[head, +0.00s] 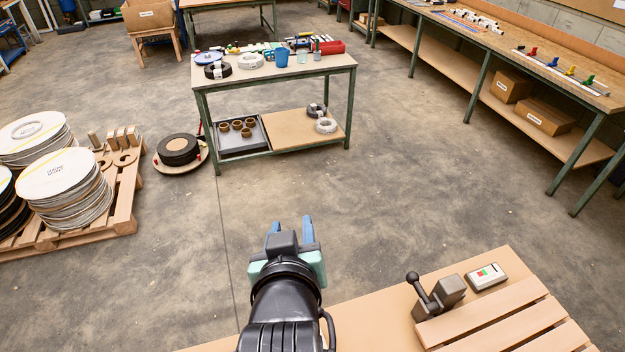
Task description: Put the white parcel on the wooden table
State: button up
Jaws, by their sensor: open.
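My gripper (291,224) is at the lower middle of the head view, with its two blue fingers apart and nothing seen between them. It is over the floor side of a light wooden top (365,318) at the bottom right. I cannot make out a clear white parcel. A small whitish box with a red and green mark (487,276) lies on that top, right of my gripper; whether it is a parcel or a control box I cannot tell. A green-legged table (330,66) stands beyond my gripper. Which one is the wooden table is unclear.
A black-knobbed lever unit (440,294) and wooden slats (500,328) are on the near top. The green-legged table carries a blue cup (281,57), a red bin (331,47) and rings. A pallet of discs (120,205) is left, a long bench (510,55) right.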

notch_tip(320, 180, up, 19)
jog(key=w+d+m+t, duration=0.1)
jog(key=w+t, duration=0.1)
jog(key=t, duration=0.4)
jog(key=s+d+r+t, duration=0.1)
jog(key=s+r+t, duration=0.3)
jog(key=r, duration=0.7)
jog(key=s+d+r+m+t, duration=0.1)
jog(key=s+r+t, duration=0.3)
jog(key=r, duration=0.8)
jog(key=shift+s+d+m+t+h, duration=0.2)
jog(key=shift+s+m+t+h, duration=0.15)
jog(key=shift+s, duration=0.8)
